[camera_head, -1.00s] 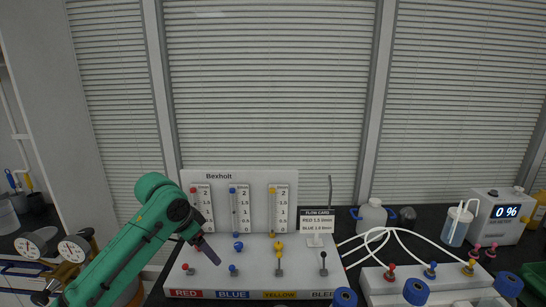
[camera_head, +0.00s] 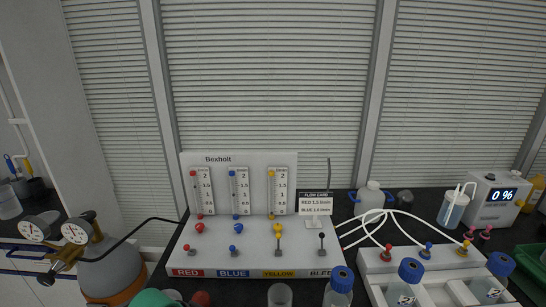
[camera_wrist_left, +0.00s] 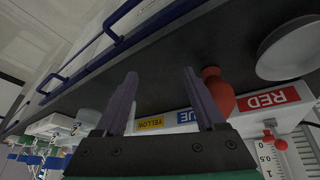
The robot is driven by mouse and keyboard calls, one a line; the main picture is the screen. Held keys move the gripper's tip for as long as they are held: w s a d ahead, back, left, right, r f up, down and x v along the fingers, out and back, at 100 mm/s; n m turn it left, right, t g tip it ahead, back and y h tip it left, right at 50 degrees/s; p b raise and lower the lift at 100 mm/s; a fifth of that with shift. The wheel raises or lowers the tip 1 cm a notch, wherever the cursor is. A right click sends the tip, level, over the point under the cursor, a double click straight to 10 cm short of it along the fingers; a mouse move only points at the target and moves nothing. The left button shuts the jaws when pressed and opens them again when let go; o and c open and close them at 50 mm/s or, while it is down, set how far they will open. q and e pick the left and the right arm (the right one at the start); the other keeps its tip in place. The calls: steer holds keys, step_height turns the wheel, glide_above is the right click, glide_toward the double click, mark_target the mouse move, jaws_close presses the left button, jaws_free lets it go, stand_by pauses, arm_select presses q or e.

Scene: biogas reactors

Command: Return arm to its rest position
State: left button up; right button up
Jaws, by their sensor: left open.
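A green part of my left arm (camera_head: 152,298) shows at the bottom edge of the head view; its fingers are out of that view. In the left wrist view my left gripper (camera_wrist_left: 160,90) is open, its two dark fingers apart with nothing between them. Beyond the fingers is the front of the Bexholt flow panel with its RED label (camera_wrist_left: 270,99), seen upside down. A red rounded object (camera_wrist_left: 217,92) stands beside the right finger; I cannot tell whether they touch. My right gripper is in neither view.
The Bexholt panel (camera_head: 287,160) stands at the back of the dark bench. A gas cylinder (camera_head: 115,272) with gauges is at left. Blue-capped bottles (camera_head: 403,290) and a white valve block (camera_head: 372,262) are at right. A blue rail (camera_wrist_left: 128,40) runs along the bench edge.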

arm_select(q)
steer(key=s+a+f+n+y, duration=0.35)
steer(key=s+a, duration=0.55)
steer(key=s, duration=0.3)
steer(key=s+f+g, duration=0.2)
steer(key=s+f, duration=0.1)
steer(key=f, duration=2.1)
steer(key=s+a+f+g, duration=0.1)
steer(key=s+a+f, duration=0.1)
steer(key=s+f, duration=1.1)
steer(key=s, duration=0.3)
steer(key=shift+a, duration=0.2)
steer(key=shift+h, duration=0.25)
